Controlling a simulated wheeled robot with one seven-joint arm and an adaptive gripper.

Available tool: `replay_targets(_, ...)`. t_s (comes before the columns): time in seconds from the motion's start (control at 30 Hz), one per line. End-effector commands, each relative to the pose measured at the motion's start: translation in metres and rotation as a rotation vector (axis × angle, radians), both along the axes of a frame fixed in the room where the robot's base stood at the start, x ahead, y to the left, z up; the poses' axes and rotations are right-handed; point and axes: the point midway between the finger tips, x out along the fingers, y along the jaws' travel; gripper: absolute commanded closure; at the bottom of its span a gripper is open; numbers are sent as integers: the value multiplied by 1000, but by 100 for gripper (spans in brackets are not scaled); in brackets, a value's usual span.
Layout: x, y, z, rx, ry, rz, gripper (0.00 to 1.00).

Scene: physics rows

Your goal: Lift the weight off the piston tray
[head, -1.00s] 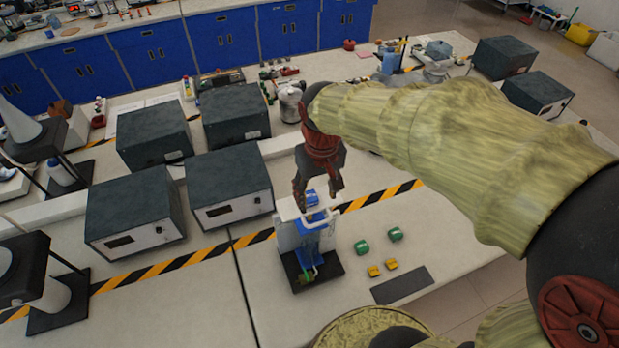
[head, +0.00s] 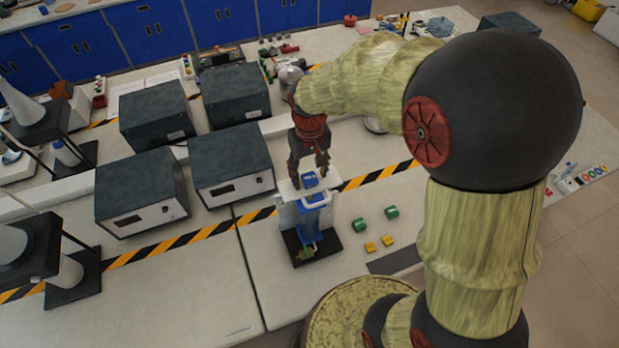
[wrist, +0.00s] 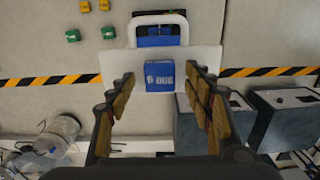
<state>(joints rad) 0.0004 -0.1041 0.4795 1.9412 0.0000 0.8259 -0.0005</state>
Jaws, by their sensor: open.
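The weight is a blue block with white lettering (wrist: 159,76). It sits on the white piston tray (wrist: 113,66), and in the head view the weight (head: 310,180) tops the blue and white piston stand (head: 317,219). My gripper (wrist: 160,80) is open, with one finger on each side of the weight in the wrist view and gaps between. In the head view my gripper (head: 309,176) points down at the tray. Whether the fingers reach down to the weight's height is unclear. A white handle (wrist: 158,20) stands beside the tray.
Two green blocks (head: 359,225) and two yellow blocks (head: 387,241) lie right of the stand. Dark-topped instrument boxes (head: 231,157) stand to the left. A dark mat (head: 396,259) lies in front. Bare bench (head: 186,292) is free at front left.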

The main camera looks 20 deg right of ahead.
Motion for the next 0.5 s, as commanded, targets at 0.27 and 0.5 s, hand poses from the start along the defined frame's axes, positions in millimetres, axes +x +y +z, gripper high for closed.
replay_targets(0.27,0,0,-4,0,-1,0,48)
replay_targets(0.5,0,0,-4,0,-1,0,62)
